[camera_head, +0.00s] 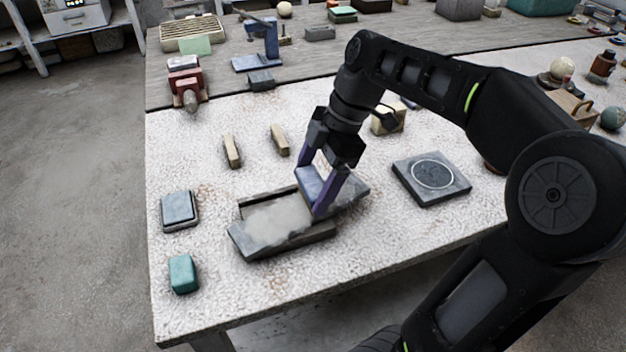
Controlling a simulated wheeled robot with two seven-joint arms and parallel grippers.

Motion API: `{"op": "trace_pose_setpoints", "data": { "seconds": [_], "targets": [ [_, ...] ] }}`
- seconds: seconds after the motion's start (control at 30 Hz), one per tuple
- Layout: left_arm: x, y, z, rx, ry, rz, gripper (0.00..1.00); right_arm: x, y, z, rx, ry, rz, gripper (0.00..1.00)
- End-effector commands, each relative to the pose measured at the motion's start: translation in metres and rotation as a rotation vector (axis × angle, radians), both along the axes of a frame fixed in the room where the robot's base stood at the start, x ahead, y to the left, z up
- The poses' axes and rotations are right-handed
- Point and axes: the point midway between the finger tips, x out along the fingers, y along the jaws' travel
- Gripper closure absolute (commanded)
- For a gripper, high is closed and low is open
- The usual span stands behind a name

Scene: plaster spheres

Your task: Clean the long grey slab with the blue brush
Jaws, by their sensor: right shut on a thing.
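The long grey slab (350,195) lies near the front of the pale speckled table, with a broad pale dusty patch covering much of its left and middle part. My right gripper (316,182) is over the right half of the slab, its purple fingers pointing down. It is shut on the blue brush (311,187), which is low at the slab, beside the pale patch. The fingers hide part of the brush, and I cannot tell whether its underside touches the slab. My left gripper is not in view.
A dark square plate with a pale ring (432,177) lies right of the slab. A grey-blue square block (179,209) and a teal block (183,273) lie to the left. Two small tan bars (231,151) lie behind. The table's front edge is close to the slab.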

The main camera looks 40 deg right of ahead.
Motion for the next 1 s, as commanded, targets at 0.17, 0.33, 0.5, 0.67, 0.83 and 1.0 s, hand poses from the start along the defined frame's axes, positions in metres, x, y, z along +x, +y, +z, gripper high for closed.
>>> {"op": "trace_pose_setpoints", "data": {
  "seconds": [0.17,0.33,0.5,0.67,0.83,1.0],
  "targets": [
    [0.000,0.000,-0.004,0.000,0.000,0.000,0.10,0.000,0.000,-0.005,0.000,0.000,0.000,0.51],
    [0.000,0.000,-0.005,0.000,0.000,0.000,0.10,0.000,0.000,-0.006,0.000,0.000,0.000,0.51],
    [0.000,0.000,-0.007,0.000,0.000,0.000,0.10,-0.005,0.002,-0.006,0.001,0.000,0.000,0.51],
    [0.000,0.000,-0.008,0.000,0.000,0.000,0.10,-0.011,0.004,-0.004,0.001,0.000,-0.001,0.51],
    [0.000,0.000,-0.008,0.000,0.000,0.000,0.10,-0.010,0.004,-0.004,0.000,0.000,0.000,0.51],
    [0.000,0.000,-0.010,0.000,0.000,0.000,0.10,-0.013,0.005,-0.005,0.001,-0.001,0.000,0.51]
  ]
}}
